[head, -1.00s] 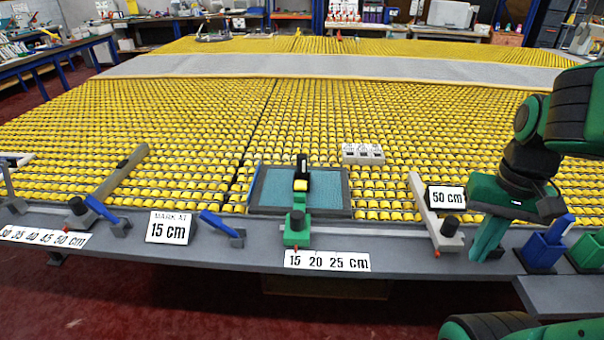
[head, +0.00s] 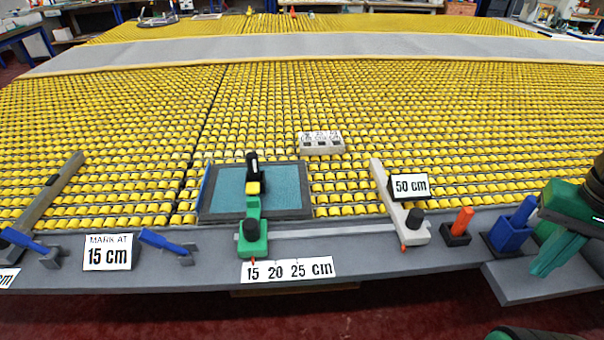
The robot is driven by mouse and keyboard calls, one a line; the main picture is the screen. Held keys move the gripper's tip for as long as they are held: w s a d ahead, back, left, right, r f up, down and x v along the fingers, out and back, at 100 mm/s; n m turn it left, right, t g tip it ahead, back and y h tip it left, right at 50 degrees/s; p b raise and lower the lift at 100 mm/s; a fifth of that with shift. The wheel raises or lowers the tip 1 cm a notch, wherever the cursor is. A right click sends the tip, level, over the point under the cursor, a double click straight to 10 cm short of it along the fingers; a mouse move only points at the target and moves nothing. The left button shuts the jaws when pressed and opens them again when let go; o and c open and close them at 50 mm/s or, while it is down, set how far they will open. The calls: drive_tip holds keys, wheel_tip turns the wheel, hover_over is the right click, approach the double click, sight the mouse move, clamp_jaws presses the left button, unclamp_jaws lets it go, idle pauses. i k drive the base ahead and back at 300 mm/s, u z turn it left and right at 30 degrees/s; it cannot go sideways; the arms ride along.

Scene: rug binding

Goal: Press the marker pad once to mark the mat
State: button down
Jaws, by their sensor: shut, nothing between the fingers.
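The teal mat (head: 230,187) lies flat in a grey frame at the front middle of the yellow roller table. A black and yellow upright piece, which looks like the marker pad (head: 252,176), stands over the mat on a green arm. That arm runs back from a green block with a black knob (head: 252,238) on the front rail. I cannot tell whether the pad touches the mat. My gripper (head: 546,268) is at the far right, shut and empty, pointing down beside a blue holder. It is well apart from the marker pad.
A "MARK AT 15 cm" sign (head: 108,252) and a "15 20 25 cm" scale (head: 288,270) are at the front edge. A grey stop arm with a black knob (head: 413,224), a "50 cm" sign (head: 410,187), an orange peg (head: 462,221) and the blue holder (head: 508,234) are right of the mat.

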sight(254, 187)
drive_tip(key=z, duration=0.8)
drive_tip(key=k, duration=1.45)
drive_tip(key=u, duration=1.5)
drive_tip(key=i, duration=1.05)
